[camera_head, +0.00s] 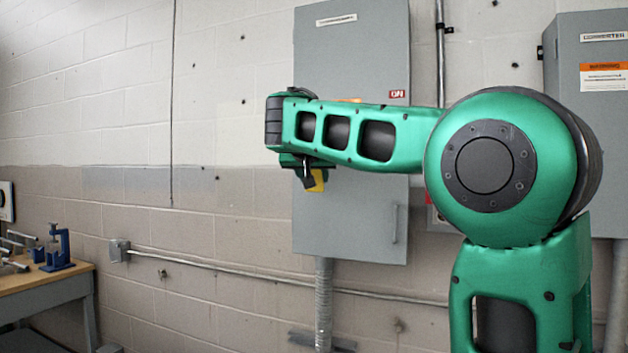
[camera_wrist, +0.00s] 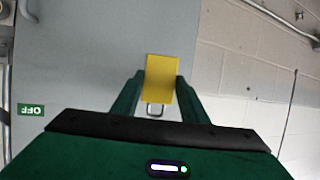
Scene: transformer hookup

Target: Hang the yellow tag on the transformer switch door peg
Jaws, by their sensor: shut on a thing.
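The yellow tag (camera_wrist: 160,78) is in the wrist view, between the two fingertips of my gripper (camera_wrist: 160,92), which is shut on it. A small metal loop shows at the tag's near end. In the head view the tag (camera_head: 317,181) shows below the end of my green arm, in front of the transformer switch box (camera_head: 350,232). The grey box door (camera_wrist: 100,60) also fills the left of the wrist view, with a green OFF label (camera_wrist: 31,109). I cannot make out the peg; my arm covers the middle of the door in the head view.
A red ON label (camera_head: 397,94) and a door handle (camera_head: 395,223) are on the box's right side. A second grey cabinet (camera_head: 590,130) hangs at the right. A workbench (camera_head: 50,285) with a blue vise stands at the lower left. Conduit (camera_head: 230,262) runs along the wall.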

